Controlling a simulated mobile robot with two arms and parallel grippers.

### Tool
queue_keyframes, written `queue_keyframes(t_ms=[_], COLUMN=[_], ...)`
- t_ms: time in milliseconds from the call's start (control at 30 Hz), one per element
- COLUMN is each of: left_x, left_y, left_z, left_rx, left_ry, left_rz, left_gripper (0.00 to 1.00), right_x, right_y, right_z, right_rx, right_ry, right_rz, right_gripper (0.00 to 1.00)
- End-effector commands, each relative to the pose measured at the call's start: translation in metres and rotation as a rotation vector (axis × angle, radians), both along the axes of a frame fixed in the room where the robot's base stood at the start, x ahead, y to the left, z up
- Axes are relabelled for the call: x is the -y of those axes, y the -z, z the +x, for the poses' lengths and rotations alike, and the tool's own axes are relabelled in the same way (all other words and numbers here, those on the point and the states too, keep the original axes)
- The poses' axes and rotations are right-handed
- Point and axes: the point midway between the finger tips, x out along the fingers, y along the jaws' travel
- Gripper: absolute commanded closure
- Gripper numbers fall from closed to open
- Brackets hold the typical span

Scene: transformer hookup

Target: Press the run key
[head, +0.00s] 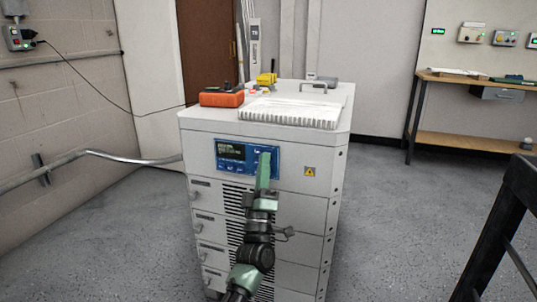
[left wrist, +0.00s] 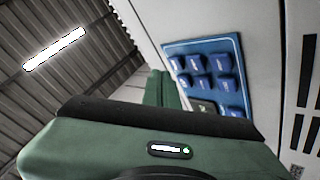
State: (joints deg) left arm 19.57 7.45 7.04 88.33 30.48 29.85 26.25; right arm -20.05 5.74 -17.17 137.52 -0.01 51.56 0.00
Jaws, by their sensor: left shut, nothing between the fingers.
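A blue control panel (head: 233,168) with a dark display (head: 230,151) is on the upper front of a white cabinet (head: 308,157). In the left wrist view the panel (left wrist: 233,42) shows several blue keys (left wrist: 196,63). Their labels are too small to read, so I cannot tell which is the run key. My left gripper (head: 265,158) is shut and empty, its green fingers over the right part of the panel. In the left wrist view the fingers (left wrist: 158,88) are beside the keys. I cannot tell whether they touch a key. My right gripper is not in view.
On the cabinet top are an orange case (head: 221,98), a white ribbed object (head: 291,113) and a yellow item (head: 265,79). A workbench (head: 476,76) stands at the back right. A dark frame (head: 497,235) is at the right. The floor left of the cabinet is clear.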

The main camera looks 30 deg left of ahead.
Motion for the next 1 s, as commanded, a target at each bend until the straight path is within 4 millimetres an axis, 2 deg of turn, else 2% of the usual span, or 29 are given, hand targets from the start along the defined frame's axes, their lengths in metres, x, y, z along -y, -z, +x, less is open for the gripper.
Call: queue_keyframes(t_ms=[300,1000], left_x=[-0.002,-0.003], left_y=[0.000,0.000], left_z=[0.008,0.012], left_rx=[0.000,0.001], left_ry=[0.000,0.000], left_rz=[0.000,0.001], left_gripper=[1.00,1.00], right_x=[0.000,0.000], right_y=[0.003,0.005], right_z=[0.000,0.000], right_rx=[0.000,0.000], right_ry=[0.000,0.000], right_rz=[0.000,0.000], right_gripper=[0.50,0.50])
